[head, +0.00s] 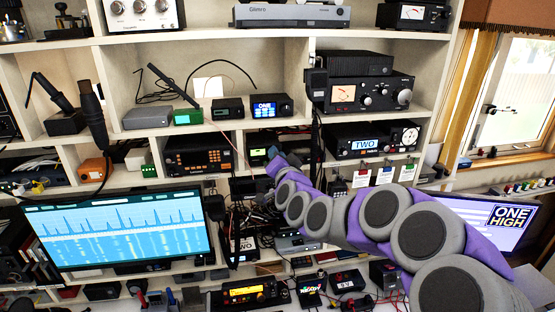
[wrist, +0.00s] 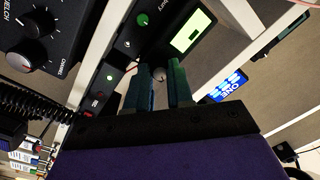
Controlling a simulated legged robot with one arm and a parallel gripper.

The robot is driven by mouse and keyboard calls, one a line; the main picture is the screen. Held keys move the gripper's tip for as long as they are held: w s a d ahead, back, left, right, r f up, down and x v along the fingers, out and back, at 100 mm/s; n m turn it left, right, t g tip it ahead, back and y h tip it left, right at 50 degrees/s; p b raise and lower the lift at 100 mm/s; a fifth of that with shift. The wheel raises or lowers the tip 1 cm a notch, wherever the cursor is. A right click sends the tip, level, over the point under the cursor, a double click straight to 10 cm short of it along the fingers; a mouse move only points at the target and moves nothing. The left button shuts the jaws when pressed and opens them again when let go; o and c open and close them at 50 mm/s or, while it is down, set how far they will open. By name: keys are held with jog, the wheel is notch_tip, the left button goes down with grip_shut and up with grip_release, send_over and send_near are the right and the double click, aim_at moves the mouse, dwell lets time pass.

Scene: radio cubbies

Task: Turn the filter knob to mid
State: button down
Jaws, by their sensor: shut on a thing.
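My gripper (wrist: 161,77) is shut on a small grey round knob (wrist: 159,73) on the front of a dark device in the wrist view. Its two fingers stand on either side of the knob and hide part of it. No filter label or mid mark can be read. The same device face has a lit green screen (wrist: 187,32) and a green knob (wrist: 142,20). In the head view the purple and grey arm reaches into the middle cubby, where the small green screen (head: 258,152) shows just left of my gripper; the fingers are hard to make out there.
A black unit with large knobs (wrist: 37,24) is near the upper left of the wrist view. Shelf boards (head: 215,128) and a radio (head: 198,153) border the cubby. Hanging black cables (head: 237,215) are close left of the arm.

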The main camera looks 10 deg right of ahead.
jog(key=m, duration=0.1)
jog(key=m+b, duration=0.1)
jog(key=m, duration=0.3)
jog(key=shift+a+f, duration=0.1)
jog(key=shift+f, duration=0.15)
jog(key=shift+m, duration=0.5)
jog(key=c, duration=1)
grip_release()
jog(key=shift+r, duration=0.1)
jog(key=shift+s, duration=0.1)
jog(key=s+b, duration=0.7)
jog(key=s, duration=1)
jog(key=shift+d+f, duration=0.3)
jog(key=shift+f, duration=0.05)
